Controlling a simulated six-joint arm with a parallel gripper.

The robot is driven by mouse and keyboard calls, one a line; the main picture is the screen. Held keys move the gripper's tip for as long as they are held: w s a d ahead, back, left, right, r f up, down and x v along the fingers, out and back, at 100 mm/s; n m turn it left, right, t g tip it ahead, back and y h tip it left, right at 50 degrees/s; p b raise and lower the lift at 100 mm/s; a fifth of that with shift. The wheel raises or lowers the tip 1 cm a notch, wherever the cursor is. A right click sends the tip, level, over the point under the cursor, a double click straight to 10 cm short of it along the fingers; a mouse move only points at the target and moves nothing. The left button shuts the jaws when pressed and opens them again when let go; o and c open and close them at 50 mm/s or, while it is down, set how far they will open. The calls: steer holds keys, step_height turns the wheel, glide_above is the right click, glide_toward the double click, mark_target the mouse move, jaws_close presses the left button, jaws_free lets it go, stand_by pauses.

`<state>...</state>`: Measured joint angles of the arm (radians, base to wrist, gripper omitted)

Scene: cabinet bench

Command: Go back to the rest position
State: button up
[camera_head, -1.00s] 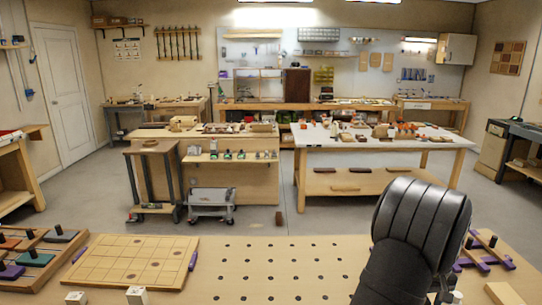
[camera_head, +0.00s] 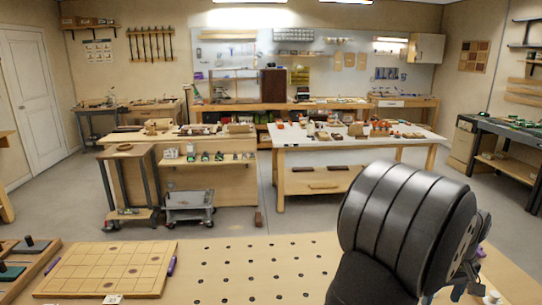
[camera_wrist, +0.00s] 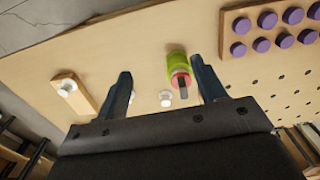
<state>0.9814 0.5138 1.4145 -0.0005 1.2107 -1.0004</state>
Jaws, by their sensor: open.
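My gripper (camera_wrist: 161,68) is open in the wrist view, with its two dark fingers spread wide and nothing held between them. It is above the bench top (camera_wrist: 140,45). A green and red round piece (camera_wrist: 177,66) with a dark stem shows beyond the fingers, close to the right one. A small white knob (camera_wrist: 166,98) shows between the fingers. In the head view my black arm fills the lower right and hides most of the gripper.
A wooden grid board (camera_head: 108,268) lies on the near bench at left, with a purple piece (camera_head: 172,266) at its edge. The holed bench surface (camera_head: 265,265) beside it is clear. In the wrist view a board with purple discs (camera_wrist: 267,20) is at upper right.

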steer(key=w+a+f+n, duration=0.1)
steer(key=w+a+n, duration=0.2)
steer(key=w+a, duration=0.6)
steer(key=w+a+f+n, duration=0.2)
steer(key=w+a+n, duration=0.2)
steer(key=w+a, duration=0.5)
steer(key=w+a+f+n, duration=0.2)
steer(key=a+n, duration=0.3)
steer(key=a, duration=2)
steer(key=shift+n, duration=0.4)
steer(key=shift+a, duration=0.1)
